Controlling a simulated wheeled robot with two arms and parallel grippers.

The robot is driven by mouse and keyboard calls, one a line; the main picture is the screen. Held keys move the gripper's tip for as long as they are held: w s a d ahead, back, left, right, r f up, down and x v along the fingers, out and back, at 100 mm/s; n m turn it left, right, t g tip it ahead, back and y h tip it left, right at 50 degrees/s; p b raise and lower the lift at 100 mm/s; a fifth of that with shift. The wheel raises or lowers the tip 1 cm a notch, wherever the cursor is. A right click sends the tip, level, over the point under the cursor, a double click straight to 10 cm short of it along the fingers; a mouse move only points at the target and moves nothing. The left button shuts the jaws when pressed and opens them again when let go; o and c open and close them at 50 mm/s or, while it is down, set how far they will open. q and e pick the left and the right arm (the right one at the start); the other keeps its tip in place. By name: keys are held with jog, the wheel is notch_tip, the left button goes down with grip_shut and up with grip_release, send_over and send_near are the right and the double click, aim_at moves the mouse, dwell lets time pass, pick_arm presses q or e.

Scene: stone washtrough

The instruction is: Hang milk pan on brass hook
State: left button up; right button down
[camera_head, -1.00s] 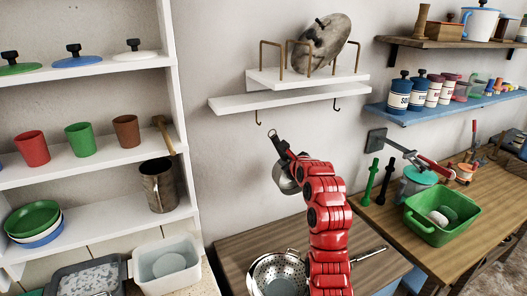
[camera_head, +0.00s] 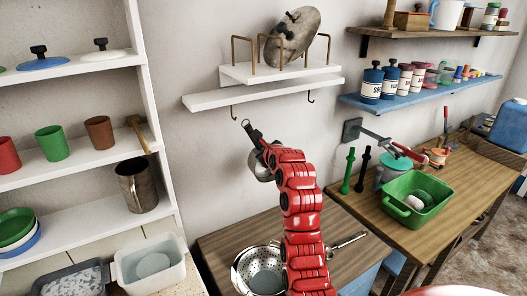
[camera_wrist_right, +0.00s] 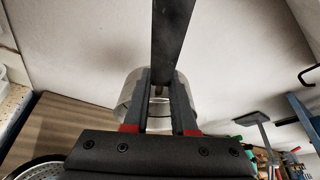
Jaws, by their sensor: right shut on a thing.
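The milk pan (camera_head: 259,166) is a small metal pan, partly hidden behind my right arm. Its dark handle rises up-left, and the handle's looped end (camera_head: 247,127) shows close below and right of the brass hook (camera_head: 234,113). I see a small gap between them in the picture; depth is hard to tell. The hook hangs under the white wall shelf's left part. My right gripper (camera_head: 263,147) is shut on the pan's handle. In the right wrist view the fingers (camera_wrist_right: 160,95) clamp the dark handle (camera_wrist_right: 171,40), with the pan body (camera_wrist_right: 131,92) behind. My left gripper is out of view.
A second, dark hook (camera_head: 311,97) hangs farther right under the white shelf (camera_head: 255,95). Below stand a colander (camera_head: 262,270) and a wooden counter (camera_head: 222,248). A white shelf unit (camera_head: 160,120) stands left. A wall arm (camera_head: 375,135) and green tub (camera_head: 416,202) are right.

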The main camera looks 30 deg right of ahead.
jog(key=shift+w+d, duration=0.15)
jog(key=shift+w, duration=2.9)
jog(key=shift+w+d+f, duration=0.1)
jog(key=shift+w+f, duration=0.55)
jog(key=shift+w, duration=0.05)
jog(key=c, duration=0.6)
grip_release()
jog(key=shift+c, duration=0.2)
jog(key=o, duration=0.6)
